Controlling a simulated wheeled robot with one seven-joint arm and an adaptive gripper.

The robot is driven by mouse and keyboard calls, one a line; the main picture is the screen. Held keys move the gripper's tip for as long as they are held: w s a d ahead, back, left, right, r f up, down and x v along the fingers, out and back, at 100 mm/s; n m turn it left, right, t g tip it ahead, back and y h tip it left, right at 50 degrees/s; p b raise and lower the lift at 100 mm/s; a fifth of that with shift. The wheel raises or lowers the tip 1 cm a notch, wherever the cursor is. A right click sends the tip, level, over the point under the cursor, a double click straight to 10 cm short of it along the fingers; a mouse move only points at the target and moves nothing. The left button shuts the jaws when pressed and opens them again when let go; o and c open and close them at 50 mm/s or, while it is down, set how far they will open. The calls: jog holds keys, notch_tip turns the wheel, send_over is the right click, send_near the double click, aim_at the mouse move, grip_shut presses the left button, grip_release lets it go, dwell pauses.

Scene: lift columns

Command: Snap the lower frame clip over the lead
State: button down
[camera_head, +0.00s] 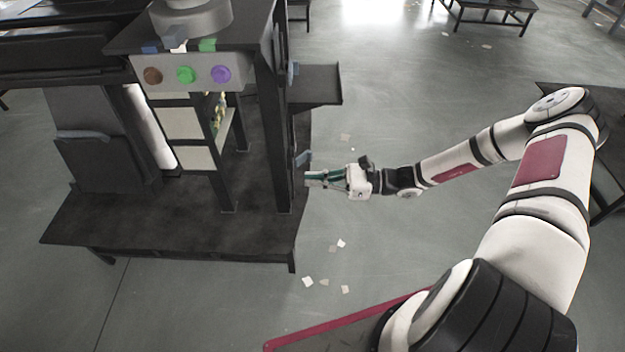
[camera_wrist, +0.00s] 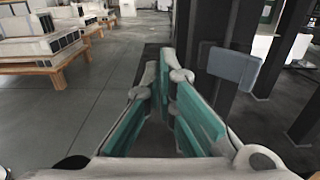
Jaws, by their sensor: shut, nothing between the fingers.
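The lower frame clip, a small blue-grey tab (camera_head: 303,158), sticks out from the right side of a dark frame post (camera_head: 281,120). In the wrist view it is a flat blue-grey plate (camera_wrist: 233,68) to the right of my fingertips, with a visible gap in that picture. It looks tilted out from the post. My gripper (camera_head: 308,177) has teal finger pads and is just below the clip in the head view. In the wrist view the fingers (camera_wrist: 167,66) come together at the tips, empty. I cannot make out the lead in either view.
Another blue-grey clip (camera_head: 292,72) sits higher on the frame. A dark shelf (camera_head: 318,86) juts out right of the post, above my gripper. The dark platform (camera_head: 190,228) carries the frame. Pale scraps (camera_head: 308,282) lie on the floor; floor right of the platform is mostly open.

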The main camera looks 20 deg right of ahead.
aim_at(312, 157)
jog(key=shift+v, duration=1.9)
jog(key=shift+w+d+b, duration=0.45)
jog(key=shift+w, duration=0.9)
jog(key=shift+w+d+b, duration=0.4)
jog(key=shift+w+b, duration=0.1)
jog(key=shift+w, duration=0.8)
jog(key=shift+w+d+b, duration=0.45)
jog(key=shift+w, duration=0.9)
jog(key=shift+a, duration=0.15)
jog(key=shift+w+a, duration=0.1)
jog(key=shift+a, duration=0.25)
jog(key=shift+w+a, duration=0.2)
jog(key=shift+a, duration=0.45)
jog(key=v, duration=0.7)
